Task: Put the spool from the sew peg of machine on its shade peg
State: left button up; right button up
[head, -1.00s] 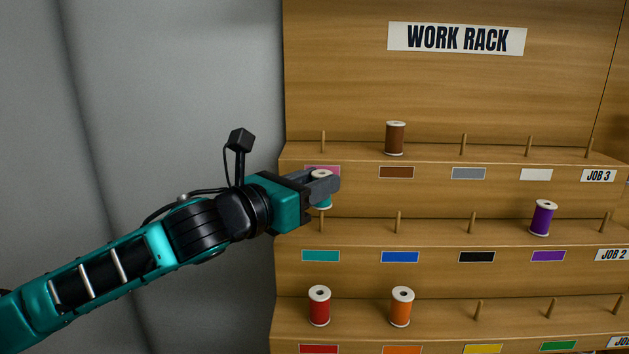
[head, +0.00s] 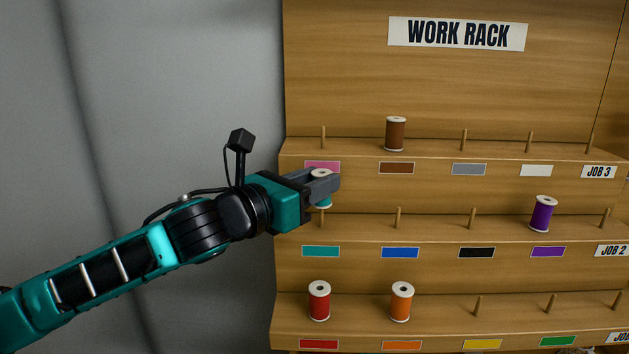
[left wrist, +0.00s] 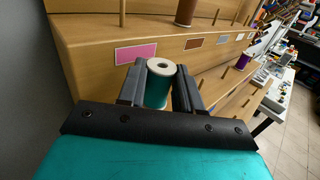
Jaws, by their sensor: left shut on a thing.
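My left gripper (head: 323,186) is shut on a teal spool (head: 322,202) with white ends. The spool is upright in front of the rack, above the peg (head: 321,218) over the teal label (head: 320,251); I cannot tell whether it touches the peg. In the left wrist view the teal spool (left wrist: 158,88) stands between the two fingers of the left gripper (left wrist: 160,86). The fingers hide part of the spool in the head view. My right gripper is not in view.
The wooden work rack (head: 440,190) has three stepped tiers with pegs. A brown spool (head: 396,134) is on the top tier, a purple spool (head: 543,214) on the middle one. Red (head: 319,301) and orange (head: 402,302) spools are on the bottom tier. A grey wall (head: 170,90) is at left.

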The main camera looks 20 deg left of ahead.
pick_arm(q)
jog(key=shift+f+b, duration=1.15)
jog(key=shift+f, duration=0.85)
dwell(0.6)
jog(key=o, duration=1.2)
jog(key=shift+o, duration=0.2)
jog(key=o, duration=0.6)
jog(key=shift+a+r, duration=0.1)
jog(key=shift+s+a+r, duration=0.2)
jog(key=shift+s+a, duration=0.1)
jog(key=shift+s, duration=0.3)
jog(key=shift+s+a+r+p, duration=0.15)
jog(key=shift+s+a+r, duration=0.1)
jog(key=shift+s, duration=0.3)
jog(key=shift+s+a+r+p, duration=0.2)
jog(key=shift+s, duration=0.4)
jog(key=shift+s+a+r+p, duration=0.15)
jog(key=shift+s+a+r, duration=0.1)
jog(key=shift+s, duration=0.3)
